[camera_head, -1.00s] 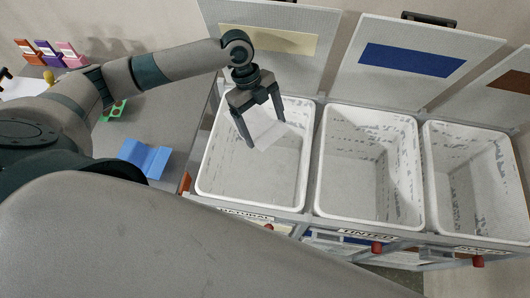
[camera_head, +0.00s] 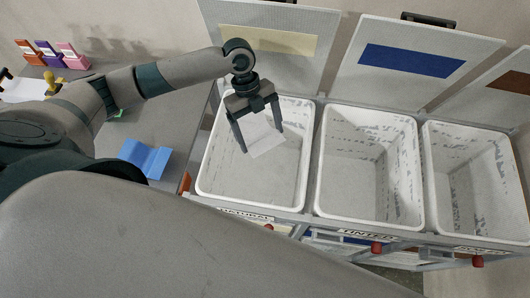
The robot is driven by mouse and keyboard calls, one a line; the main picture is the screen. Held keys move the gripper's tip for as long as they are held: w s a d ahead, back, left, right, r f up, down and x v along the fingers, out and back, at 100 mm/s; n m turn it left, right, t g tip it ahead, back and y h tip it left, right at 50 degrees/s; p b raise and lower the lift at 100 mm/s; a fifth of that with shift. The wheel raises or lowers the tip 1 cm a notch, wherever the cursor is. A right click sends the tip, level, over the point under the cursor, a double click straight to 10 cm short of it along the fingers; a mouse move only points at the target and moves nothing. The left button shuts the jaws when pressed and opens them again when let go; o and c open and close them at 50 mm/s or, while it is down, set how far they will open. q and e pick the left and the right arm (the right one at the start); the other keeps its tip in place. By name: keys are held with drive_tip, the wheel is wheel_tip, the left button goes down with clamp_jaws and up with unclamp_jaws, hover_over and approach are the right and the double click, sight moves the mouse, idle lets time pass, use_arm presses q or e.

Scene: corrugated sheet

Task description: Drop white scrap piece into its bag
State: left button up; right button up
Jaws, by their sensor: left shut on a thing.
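My left gripper (camera_head: 256,128) is shut on the white scrap piece (camera_head: 263,140), a pale sheet hanging tilted between its two fingers. It holds the piece over the left white bag or bin (camera_head: 213,178), whose front label (camera_head: 246,215) appears to read "NATURAL". The piece looks above the bin floor; its exact height is hard to tell. My right gripper is not in view.
A middle bin (camera_head: 321,180) and a right bin (camera_head: 432,190) stand beside it. Raised lids with yellow (camera_head: 270,41), blue (camera_head: 412,60) and brown panels stand behind.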

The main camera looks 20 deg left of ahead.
use_arm(q)
drive_tip(key=shift+f+b, duration=2.1)
drive_tip(key=shift+f, duration=0.35)
drive_tip(key=o, duration=0.9)
drive_tip(key=shift+o, duration=0.2)
drive_tip(key=b+v, duration=0.2)
drive_tip(key=v, duration=0.4)
drive_tip(key=shift+w+a, duration=0.1)
drive_tip(key=shift+a, duration=0.05)
drive_tip(key=shift+a+r, duration=0.2)
drive_tip(key=shift+r, duration=0.5)
